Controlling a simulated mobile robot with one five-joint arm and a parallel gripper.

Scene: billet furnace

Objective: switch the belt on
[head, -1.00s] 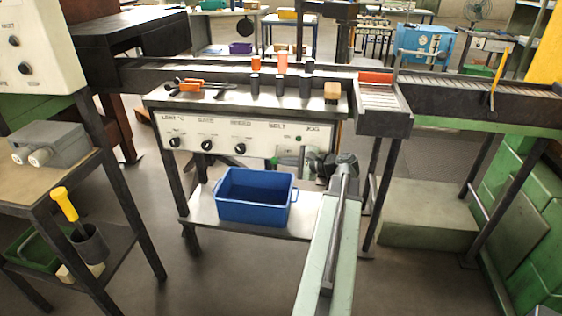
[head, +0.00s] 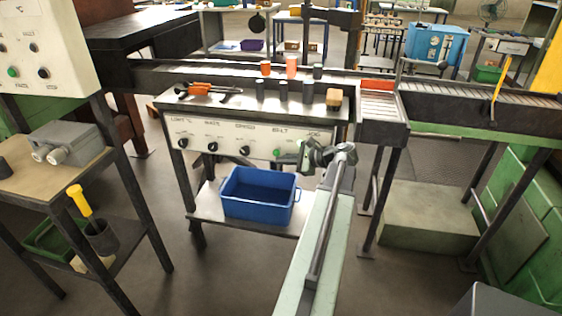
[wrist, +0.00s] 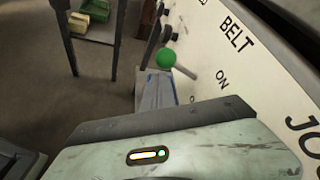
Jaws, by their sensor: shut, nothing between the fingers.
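The control panel (head: 225,139) is a white strip with labelled knobs; the BELT label is near its right end. In the wrist view, the belt switch (wrist: 186,72) is a thin metal lever standing out from the panel. A green ball (wrist: 165,58) is at its tip. ON is printed beside it; the other label is mostly hidden by my gripper. I cannot tell which way the lever is set. My gripper (head: 309,153) is shut and empty, in front of the panel's right end, close to the switch. Contact is not clear. My gripper housing covers the bottom of the wrist view.
A blue bin (head: 258,194) stands on the shelf below the panel. A side table (head: 60,163) with a grey box is at left.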

